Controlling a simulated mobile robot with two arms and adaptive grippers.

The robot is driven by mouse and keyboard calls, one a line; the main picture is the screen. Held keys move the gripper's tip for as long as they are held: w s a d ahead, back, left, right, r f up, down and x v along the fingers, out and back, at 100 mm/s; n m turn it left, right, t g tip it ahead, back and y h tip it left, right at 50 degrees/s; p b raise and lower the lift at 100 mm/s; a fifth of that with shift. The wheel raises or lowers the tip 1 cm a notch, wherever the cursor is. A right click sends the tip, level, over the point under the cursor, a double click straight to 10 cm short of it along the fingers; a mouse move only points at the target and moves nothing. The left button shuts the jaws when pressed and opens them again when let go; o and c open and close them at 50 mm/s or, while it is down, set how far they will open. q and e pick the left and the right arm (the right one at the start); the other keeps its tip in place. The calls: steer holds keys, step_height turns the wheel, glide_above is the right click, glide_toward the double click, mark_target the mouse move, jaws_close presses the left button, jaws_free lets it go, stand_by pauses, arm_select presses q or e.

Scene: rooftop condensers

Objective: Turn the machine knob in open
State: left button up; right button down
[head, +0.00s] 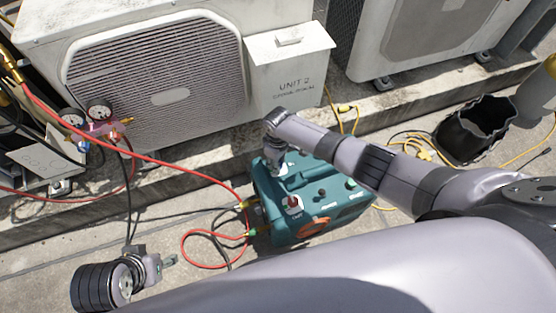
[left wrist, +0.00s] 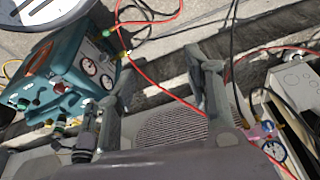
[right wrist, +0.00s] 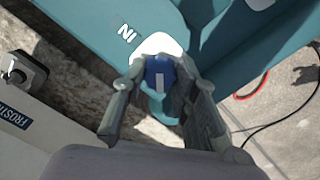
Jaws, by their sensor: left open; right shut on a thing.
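The teal machine (head: 345,208) stands on the paving in front of the condensers; it also shows in the left wrist view (left wrist: 62,58). In the right wrist view its blue knob (right wrist: 160,74) with a white bar sits on a white patch beside the letters IN. My right gripper (right wrist: 162,80) is shut on this knob from both sides; in the head view the gripper (head: 275,162) comes down on the machine's back left corner and hides the knob. My left gripper (head: 160,263) is open and empty, low at the left, apart from the machine; its fingers show in the left wrist view (left wrist: 160,68).
A red knob (head: 293,203) is on the machine's near side. Red and black hoses run left to a gauge manifold (head: 100,125). The UNIT 2 condenser (head: 160,75) stands behind. A black bucket (head: 475,130) and yellow cable lie right. Paving at lower left is mostly clear.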

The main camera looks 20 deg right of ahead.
steer(key=n, duration=0.3)
steer(key=shift+n, duration=1.1)
arm_select(q)
steer(key=shift+w+f, duration=0.15)
steer(key=shift+f, duration=0.15)
arm_select(e)
steer(key=shift+n, duration=1.1)
steer(key=c, duration=1.3)
jaws_free()
step_height(320, 180, up, 12)
